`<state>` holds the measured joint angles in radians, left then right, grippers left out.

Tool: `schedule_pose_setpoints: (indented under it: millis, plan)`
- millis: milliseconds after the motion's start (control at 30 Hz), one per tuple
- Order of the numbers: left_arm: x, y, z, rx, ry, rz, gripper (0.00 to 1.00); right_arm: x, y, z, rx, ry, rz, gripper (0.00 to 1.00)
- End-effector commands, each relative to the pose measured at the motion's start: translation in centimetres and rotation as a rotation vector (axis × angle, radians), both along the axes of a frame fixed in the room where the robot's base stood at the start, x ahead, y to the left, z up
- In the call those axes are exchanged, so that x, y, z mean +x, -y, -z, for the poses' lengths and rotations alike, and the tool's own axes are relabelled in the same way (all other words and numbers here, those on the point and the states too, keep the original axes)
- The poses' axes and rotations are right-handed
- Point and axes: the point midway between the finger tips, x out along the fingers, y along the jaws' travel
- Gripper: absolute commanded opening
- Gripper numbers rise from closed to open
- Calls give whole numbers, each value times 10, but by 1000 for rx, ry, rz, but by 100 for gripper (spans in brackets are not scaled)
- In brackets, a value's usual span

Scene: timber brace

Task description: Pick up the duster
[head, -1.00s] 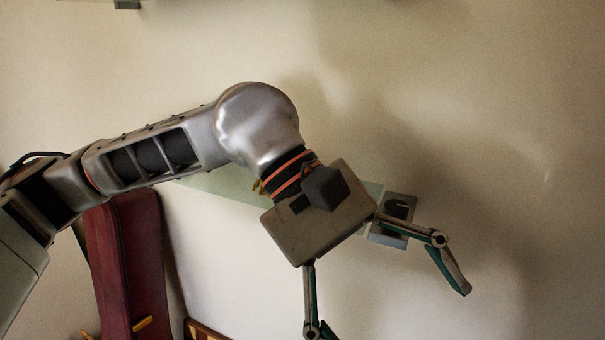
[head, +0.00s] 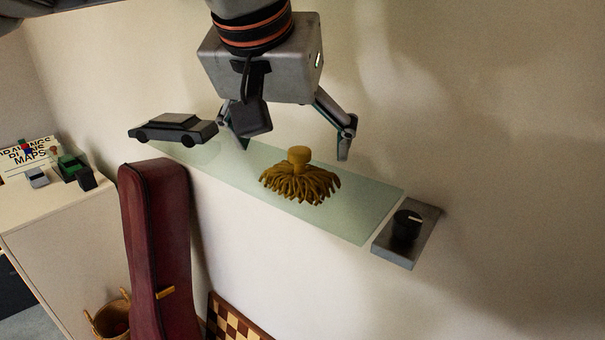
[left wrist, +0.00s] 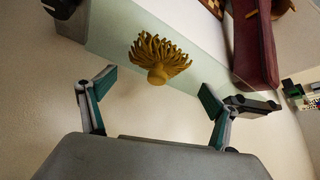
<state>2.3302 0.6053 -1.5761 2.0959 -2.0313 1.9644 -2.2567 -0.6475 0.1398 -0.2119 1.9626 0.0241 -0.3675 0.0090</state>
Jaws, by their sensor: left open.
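The duster (head: 301,181) is mustard-yellow, with a short round handle pointing up and a skirt of thick strands. It rests on a pale green glass shelf (head: 365,218) on the wall. My left gripper (head: 294,152) is open and empty, above and behind the duster in the head view, its fingers spread wide. In the left wrist view the duster (left wrist: 159,58) lies beyond and between the open fingertips (left wrist: 155,88), apart from them. My right gripper is in neither view.
A dark toy car (head: 172,129) sits at the shelf's left end. A grey box with a black knob (head: 408,226) is at its right end. A maroon instrument case (head: 158,250) stands below. A cabinet (head: 70,235) holding small toys is at left.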

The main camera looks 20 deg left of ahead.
Motion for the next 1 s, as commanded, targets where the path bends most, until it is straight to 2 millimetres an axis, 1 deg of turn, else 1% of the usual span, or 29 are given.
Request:
schedule_pose_setpoints:
  millis: [33, 167, 433, 567, 767, 800, 867, 900, 933, 1000]
  plan:
    - [3, 0, 6, 0, -3, 0, 89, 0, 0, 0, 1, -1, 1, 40]
    - [10, 1, 16, 0, -4, 1, 89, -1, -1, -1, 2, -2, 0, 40]
    - [32, 3, 46, -3, -5, 2, 89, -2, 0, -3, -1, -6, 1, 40]
    - [36, 3, 52, -3, -2, 2, 89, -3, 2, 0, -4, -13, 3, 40]
    - [36, 3, 53, -3, -1, 2, 89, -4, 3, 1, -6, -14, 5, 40]
    - [36, 3, 53, -3, -1, 2, 84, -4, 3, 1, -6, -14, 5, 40]
    - [36, 3, 53, -3, -2, 2, 68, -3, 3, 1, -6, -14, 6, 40]
    - [36, 3, 53, -3, -2, 2, 58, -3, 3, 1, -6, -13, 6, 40]
    - [36, 3, 53, -3, -2, 2, 50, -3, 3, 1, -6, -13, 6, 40]
    - [36, 3, 53, -3, -2, 2, 49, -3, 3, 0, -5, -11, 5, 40]
